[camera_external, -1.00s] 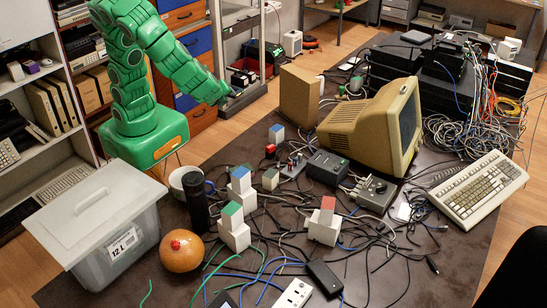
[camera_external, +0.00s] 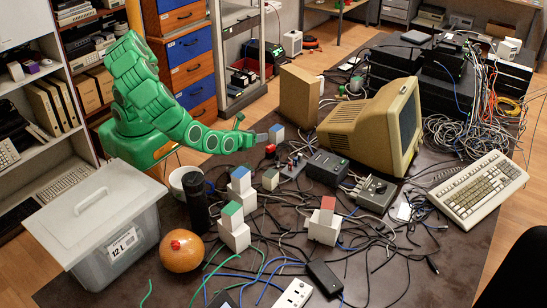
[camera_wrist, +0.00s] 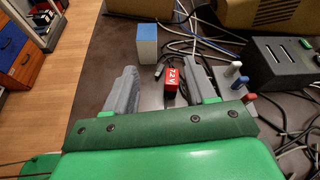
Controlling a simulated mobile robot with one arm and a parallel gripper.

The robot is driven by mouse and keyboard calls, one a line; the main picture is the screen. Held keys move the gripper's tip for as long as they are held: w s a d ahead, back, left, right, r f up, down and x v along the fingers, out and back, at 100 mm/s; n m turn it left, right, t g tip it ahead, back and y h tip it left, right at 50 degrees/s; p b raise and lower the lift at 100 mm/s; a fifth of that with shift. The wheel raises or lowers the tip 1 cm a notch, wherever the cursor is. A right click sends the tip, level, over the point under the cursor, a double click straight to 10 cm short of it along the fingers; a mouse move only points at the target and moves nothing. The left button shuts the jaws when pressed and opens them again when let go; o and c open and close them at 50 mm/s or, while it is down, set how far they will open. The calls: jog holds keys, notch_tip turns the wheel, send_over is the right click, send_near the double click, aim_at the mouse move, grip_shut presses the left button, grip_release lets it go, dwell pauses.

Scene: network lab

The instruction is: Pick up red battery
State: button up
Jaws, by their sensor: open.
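The red battery (camera_wrist: 171,75) lies on the dark table and shows a white "7.2 V" label in the wrist view. In the wrist view the battery shows between the fingers, nearer the right one, and nothing is gripped. In the external view my gripper (camera_external: 263,137) is just above and beside the battery; I cannot tell the exact height gap.
A blue-topped white block (camera_wrist: 146,43) stands just beyond the left finger. A device with white, blue and red posts (camera_wrist: 236,84) is close to the right finger. Cables lie around the battery. A dark box (camera_wrist: 285,62) and a beige monitor (camera_external: 345,125) stand further right.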

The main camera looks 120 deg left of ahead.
aim_at(267, 149)
jog(key=f+m, duration=0.1)
jog(key=f, duration=0.1)
jog(key=w+f+m, duration=0.1)
jog(key=d+f+m+t, duration=0.1)
jog(key=f, duration=0.1)
jog(key=shift+w+d+f, duration=0.1)
jog(key=shift+w+f, duration=0.1)
jog(key=shift+f, duration=0.15)
jog(key=shift+x, duration=3.85)
jog(key=shift+f, duration=0.1)
grip_shut()
